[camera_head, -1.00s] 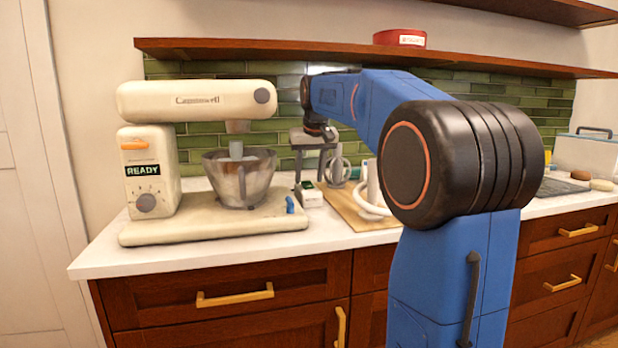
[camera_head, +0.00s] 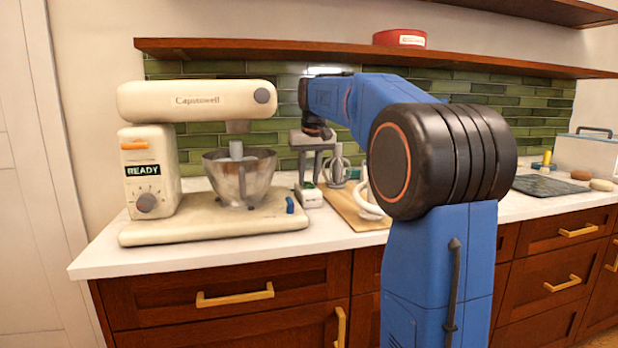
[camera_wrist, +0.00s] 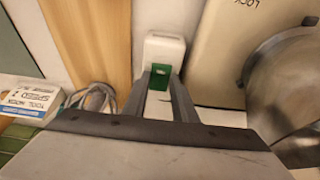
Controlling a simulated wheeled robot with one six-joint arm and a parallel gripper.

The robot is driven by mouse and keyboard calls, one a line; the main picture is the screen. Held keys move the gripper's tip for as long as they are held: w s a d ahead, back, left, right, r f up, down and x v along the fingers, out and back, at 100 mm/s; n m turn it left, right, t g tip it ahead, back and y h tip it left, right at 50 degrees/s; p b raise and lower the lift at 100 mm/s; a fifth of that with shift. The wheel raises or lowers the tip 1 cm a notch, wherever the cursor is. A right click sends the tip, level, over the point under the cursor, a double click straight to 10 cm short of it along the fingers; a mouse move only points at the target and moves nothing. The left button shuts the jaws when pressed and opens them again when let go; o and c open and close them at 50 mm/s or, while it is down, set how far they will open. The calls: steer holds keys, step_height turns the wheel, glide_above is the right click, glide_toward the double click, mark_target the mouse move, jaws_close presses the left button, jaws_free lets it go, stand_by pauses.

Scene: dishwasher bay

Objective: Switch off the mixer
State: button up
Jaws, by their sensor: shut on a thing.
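The cream stand mixer (camera_head: 190,98) stands at the left of the counter with its head down. Its panel reads READY (camera_head: 142,170), with a grey knob (camera_head: 146,202) below and an orange part (camera_head: 134,145) above. Its metal bowl (camera_head: 240,180) sits under the head, and a blue lever (camera_head: 290,205) is on its base. My gripper (camera_head: 308,184) points down just right of the mixer. It is shut on a small white device (camera_wrist: 164,45) with a green face; the device also shows in the head view (camera_head: 312,197). The fingers partly hide it.
A small labelled block (camera_wrist: 28,98) is at the wrist view's left. The bowl (camera_wrist: 290,85) is close on the other side. A wooden shelf (camera_head: 270,50) runs above.

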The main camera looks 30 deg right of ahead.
steer(key=shift+w+d+r+g+y, duration=0.1)
steer(key=shift+w+g+y, duration=0.25)
steer(key=shift+g, duration=0.55)
steer(key=o, duration=1)
steer(key=shift+o, duration=0.2)
step_height(320, 180, up, 17)
steer(key=s, duration=0.2)
steer(key=shift+s+a, duration=0.15)
steer(key=shift+a, duration=0.2)
steer(key=shift+r, duration=0.1)
